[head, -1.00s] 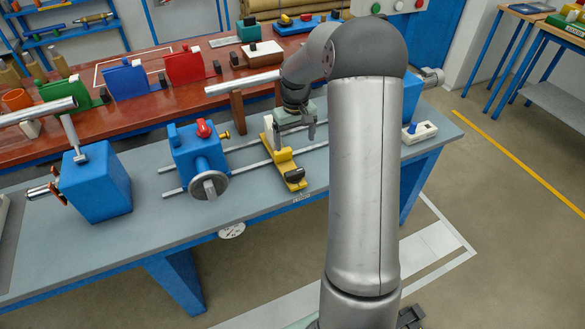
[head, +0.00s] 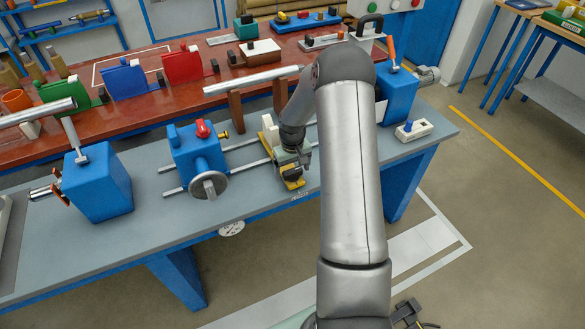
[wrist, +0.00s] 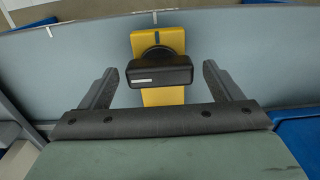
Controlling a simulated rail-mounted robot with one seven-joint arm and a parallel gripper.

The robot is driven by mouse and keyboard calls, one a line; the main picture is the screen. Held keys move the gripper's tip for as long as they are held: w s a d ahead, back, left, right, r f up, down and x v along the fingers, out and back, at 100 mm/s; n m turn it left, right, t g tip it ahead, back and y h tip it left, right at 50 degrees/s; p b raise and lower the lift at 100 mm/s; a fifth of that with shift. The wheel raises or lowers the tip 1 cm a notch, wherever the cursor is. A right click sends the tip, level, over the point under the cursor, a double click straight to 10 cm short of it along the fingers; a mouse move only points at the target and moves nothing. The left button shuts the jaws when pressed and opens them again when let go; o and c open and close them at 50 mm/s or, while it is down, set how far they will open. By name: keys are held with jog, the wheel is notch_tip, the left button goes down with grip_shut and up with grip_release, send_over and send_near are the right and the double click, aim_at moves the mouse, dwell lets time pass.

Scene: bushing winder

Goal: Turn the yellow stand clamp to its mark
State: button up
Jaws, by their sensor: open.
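The yellow stand clamp shows in the head view (head: 293,184) on the front of the grey bench, partly hidden by my gripper. In the wrist view its yellow plate (wrist: 172,42) carries a dark, bar-shaped knob (wrist: 160,75) lying crosswise, with a pale line on its face. My gripper (wrist: 158,88) is open, with one finger on each side of the knob and a gap visible on both sides. In the head view my gripper (head: 296,163) is over the clamp. Its fingertips are hard to make out there.
A blue block with a handwheel (head: 208,187) stands left on two rails (head: 245,148). A blue motor box (head: 398,97) and a small white switch box (head: 413,131) stand to the right. Another blue block (head: 97,185) is at the far left.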

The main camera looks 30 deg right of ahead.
jog(key=c, duration=1)
jog(key=shift+m+b, duration=0.4)
jog(key=shift+b, duration=0.05)
jog(key=m+b, duration=0.2)
jog(key=b, duration=0.1)
jog(key=shift+f+m, duration=0.2)
jog(key=shift+m, duration=0.2)
jog(key=m+b, duration=0.3)
jog(key=m, duration=0.2)
jog(key=shift+r+b, duration=0.1)
jog(key=shift+b, duration=0.25)
jog(key=m+b, duration=0.1)
jog(key=m, duration=0.3)
jog(key=shift+r+m, duration=0.1)
jog(key=shift+m, duration=2.6)
